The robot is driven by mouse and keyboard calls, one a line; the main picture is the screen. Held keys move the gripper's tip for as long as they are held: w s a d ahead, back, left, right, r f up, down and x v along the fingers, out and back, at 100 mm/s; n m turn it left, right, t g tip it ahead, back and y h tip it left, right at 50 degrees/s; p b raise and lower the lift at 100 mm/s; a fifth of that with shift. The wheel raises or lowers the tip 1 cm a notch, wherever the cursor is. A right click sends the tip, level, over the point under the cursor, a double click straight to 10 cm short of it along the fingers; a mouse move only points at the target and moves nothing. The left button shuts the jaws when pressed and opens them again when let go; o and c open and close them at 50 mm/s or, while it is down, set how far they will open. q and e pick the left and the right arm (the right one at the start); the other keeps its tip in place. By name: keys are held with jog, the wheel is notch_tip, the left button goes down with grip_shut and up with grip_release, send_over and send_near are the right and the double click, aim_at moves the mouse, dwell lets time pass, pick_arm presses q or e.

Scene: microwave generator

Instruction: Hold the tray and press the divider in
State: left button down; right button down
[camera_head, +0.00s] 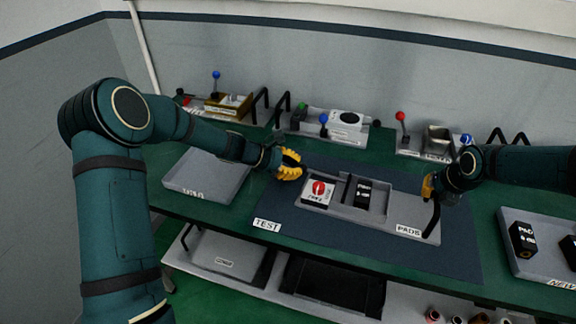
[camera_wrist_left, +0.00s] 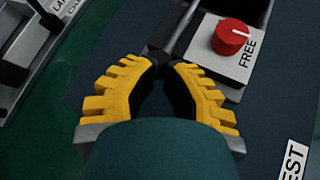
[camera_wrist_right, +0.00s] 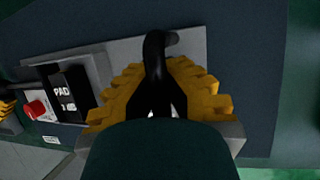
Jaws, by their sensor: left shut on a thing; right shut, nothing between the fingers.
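A grey tray (camera_head: 385,224) labelled PADS sits on the dark mat. It holds a block with a red knob (camera_head: 319,188), marked FREE in the left wrist view (camera_wrist_left: 232,38), and a black box (camera_head: 363,194) with white lettering. A dark narrow strip, perhaps the divider (camera_head: 344,190), stands between them. My right gripper (camera_head: 428,187) is shut, empty, right beside the top of the tray's black right handle (camera_wrist_right: 156,52).
The dark blue mat (camera_head: 300,252) bears a TEST label. A grey tray (camera_head: 205,180) lies at left, another (camera_head: 545,262) with black boxes at right. Fixtures with coloured ball levers line the back. A shelf below holds a grey case (camera_head: 228,253).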

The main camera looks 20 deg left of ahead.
pick_arm(q)
jog(key=shift+s+d+f, duration=0.1)
jog(key=shift+s+d, duration=0.1)
jog(key=shift+d, duration=0.5)
jog(key=shift+s+d, duration=0.2)
jog(key=shift+d, duration=0.6)
jog(key=shift+s+d, duration=0.15)
jog(key=shift+d, duration=0.55)
jog(key=shift+s+d, duration=0.15)
jog(key=shift+d, duration=0.4)
dwell(0.3)
